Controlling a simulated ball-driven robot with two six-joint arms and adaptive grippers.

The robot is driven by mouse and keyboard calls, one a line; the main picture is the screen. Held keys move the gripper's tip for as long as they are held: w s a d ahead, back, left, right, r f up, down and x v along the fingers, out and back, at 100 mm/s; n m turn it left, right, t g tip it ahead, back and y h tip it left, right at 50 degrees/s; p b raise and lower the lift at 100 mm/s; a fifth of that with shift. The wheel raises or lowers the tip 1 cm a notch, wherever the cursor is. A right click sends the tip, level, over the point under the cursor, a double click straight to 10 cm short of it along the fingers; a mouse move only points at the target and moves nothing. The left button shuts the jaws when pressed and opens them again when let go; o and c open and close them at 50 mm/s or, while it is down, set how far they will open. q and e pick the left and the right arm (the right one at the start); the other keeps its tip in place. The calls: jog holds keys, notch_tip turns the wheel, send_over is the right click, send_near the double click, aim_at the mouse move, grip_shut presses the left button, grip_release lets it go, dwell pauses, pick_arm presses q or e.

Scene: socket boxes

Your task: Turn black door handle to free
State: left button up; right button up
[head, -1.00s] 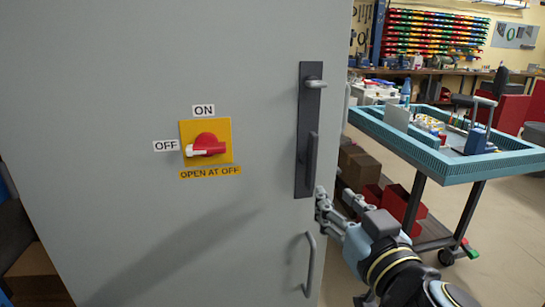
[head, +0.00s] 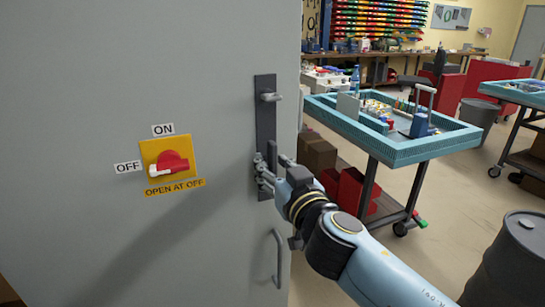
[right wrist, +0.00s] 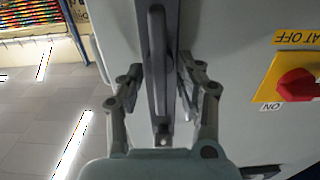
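The black door handle (head: 271,158) hangs straight down along its dark vertical plate (head: 264,115) on the grey cabinet door (head: 200,80). In the right wrist view the handle (right wrist: 157,60) runs lengthwise between the two fingers of my right gripper (right wrist: 160,75). Visible gaps separate both fingers from the handle. In the head view my right gripper (head: 270,170) is at the lower part of the handle, one finger on each side, open. The fingers partly cover the handle's lower end and the plate. My left gripper is not in view.
A red rotary switch (head: 170,163) on a yellow plate points left to the OFF label. A grey pull handle (head: 279,258) is below my right gripper. A teal-rimmed trolley (head: 390,150) stands right of the cabinet, and a dark drum (head: 510,260) at lower right.

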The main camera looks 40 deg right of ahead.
jog(key=shift+w+d, duration=0.1)
jog(key=shift+w, duration=0.3)
grip_shut()
